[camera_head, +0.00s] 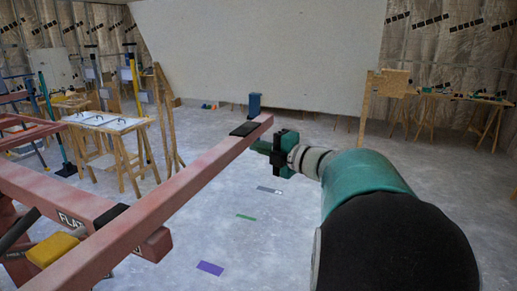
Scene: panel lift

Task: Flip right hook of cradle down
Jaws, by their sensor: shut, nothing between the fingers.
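The cradle of the panel lift shows as a long pinkish-red beam (170,205) running from the lower left to the middle of the view. A flat black piece (244,129) lies on top near its far end; I cannot tell whether it is part of the right hook. No hook shows clearly. My gripper (254,146) is shut and empty, just right of the beam's far end, pointing left at it. I cannot tell whether its tips touch the beam. My arm comes in from the lower right.
A lower red beam with lettering (72,219) and a yellow part (52,249) are at the lower left. A worktable (108,124) stands at the left, a blue bin (254,103) behind the beam. The grey floor right of the beam is mostly clear, with flat coloured strips.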

